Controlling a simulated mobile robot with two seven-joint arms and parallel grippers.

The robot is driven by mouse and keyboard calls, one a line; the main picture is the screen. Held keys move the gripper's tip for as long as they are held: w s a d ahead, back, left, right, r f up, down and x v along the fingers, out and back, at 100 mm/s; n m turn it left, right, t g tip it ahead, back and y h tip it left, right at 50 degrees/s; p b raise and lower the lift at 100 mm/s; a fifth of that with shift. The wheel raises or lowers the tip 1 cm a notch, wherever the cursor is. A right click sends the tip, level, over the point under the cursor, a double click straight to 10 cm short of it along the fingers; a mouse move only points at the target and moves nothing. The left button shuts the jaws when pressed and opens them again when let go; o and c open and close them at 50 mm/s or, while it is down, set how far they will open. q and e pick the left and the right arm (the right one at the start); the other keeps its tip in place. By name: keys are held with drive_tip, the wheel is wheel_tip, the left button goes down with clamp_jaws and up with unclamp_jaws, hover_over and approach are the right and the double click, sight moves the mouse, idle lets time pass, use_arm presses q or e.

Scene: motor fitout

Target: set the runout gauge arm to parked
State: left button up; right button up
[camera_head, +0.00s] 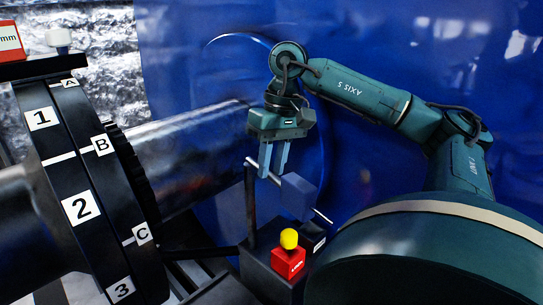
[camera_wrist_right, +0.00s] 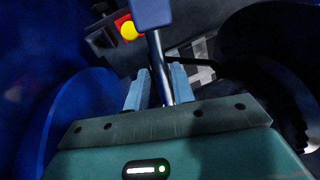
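The runout gauge arm appears to be the thin metal rod (camera_head: 252,163) that slants down to the right from an upright post (camera_head: 250,205). A blue block (camera_head: 300,195) sits on the rod; the block also shows at the top of the right wrist view (camera_wrist_right: 151,14). My right gripper (camera_head: 273,175) points down over the rod, left of the block. In the right wrist view the rod (camera_wrist_right: 158,60) runs between the two fingers (camera_wrist_right: 160,82), which stand apart with a gap on the left side. Firm contact cannot be made out. My left gripper is not in view.
A red box (camera_head: 289,262) with a yellow knob (camera_head: 289,238) stands on a dark base below the block. A large black drum (camera_head: 95,190) with number and letter labels fills the left. A shiny shaft (camera_head: 185,145) and a large blue surface (camera_head: 180,60) lie behind.

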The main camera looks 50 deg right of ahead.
drive_tip(key=shift+o, duration=1.1)
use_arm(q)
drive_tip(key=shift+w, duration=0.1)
